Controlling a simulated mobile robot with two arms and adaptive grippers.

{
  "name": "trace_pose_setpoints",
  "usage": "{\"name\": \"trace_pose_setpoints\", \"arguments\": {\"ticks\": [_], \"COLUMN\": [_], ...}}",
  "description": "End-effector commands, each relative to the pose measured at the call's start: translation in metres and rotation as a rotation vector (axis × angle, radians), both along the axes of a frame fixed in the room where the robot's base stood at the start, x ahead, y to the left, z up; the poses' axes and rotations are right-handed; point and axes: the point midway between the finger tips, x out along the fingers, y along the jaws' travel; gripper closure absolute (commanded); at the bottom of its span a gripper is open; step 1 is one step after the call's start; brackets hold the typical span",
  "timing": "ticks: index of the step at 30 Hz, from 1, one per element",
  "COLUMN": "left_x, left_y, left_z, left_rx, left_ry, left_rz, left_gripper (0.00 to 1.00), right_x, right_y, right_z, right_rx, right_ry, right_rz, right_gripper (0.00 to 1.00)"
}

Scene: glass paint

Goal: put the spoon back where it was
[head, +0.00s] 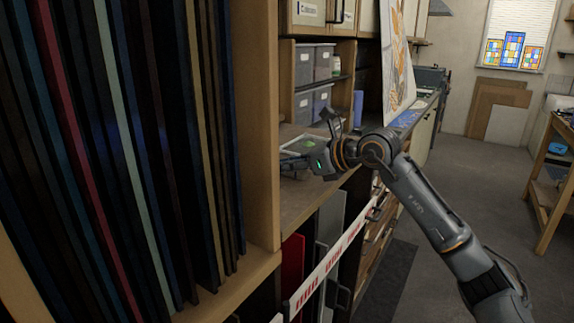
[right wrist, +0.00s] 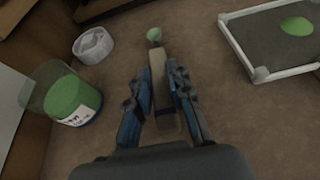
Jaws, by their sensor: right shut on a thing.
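My right gripper (head: 290,161) is inside the shelf opening of the wooden cabinet in the head view, low over the shelf board. In the right wrist view, the fingers of my right gripper (right wrist: 158,100) are shut on the spoon (right wrist: 158,72) by its pale handle. Its green bowl end (right wrist: 154,35) points away from the wrist. I cannot tell whether the spoon touches the shelf. My left gripper is in neither view.
A white roll (right wrist: 93,45) lies beyond the jar. A white-framed dark panel (right wrist: 262,45) with a green patch lies at right. Bare brown shelf (right wrist: 240,125) shows to the right of the fingers. A wooden upright (head: 259,120) and a rack of upright sheets (head: 115,150) bound the left.

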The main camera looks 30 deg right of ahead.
Motion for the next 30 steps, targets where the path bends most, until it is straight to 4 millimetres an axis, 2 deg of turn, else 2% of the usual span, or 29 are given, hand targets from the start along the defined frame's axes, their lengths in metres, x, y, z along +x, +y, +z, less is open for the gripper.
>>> {"name": "trace_pose_setpoints", "arguments": {"ticks": [4,5,8,20,30], "left_x": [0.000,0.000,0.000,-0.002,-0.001], "left_y": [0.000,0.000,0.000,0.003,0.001], "left_z": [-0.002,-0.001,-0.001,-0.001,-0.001], "left_rx": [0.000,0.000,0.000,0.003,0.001], "left_ry": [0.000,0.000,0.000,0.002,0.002], "left_rz": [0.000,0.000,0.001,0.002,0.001], "left_gripper": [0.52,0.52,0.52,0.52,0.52], "right_x": [0.000,0.000,0.000,-0.004,-0.050], "right_y": [0.000,0.000,0.000,-0.003,-0.021], "right_z": [-0.001,-0.001,-0.001,0.000,0.019], "right_rx": [0.000,0.000,0.000,0.000,-0.003], "right_ry": [-0.001,-0.001,-0.001,0.001,0.003], "right_rz": [0.000,0.000,0.000,-0.002,-0.002], "right_gripper": [1.00,0.74,0.54,0.54,0.54]}}
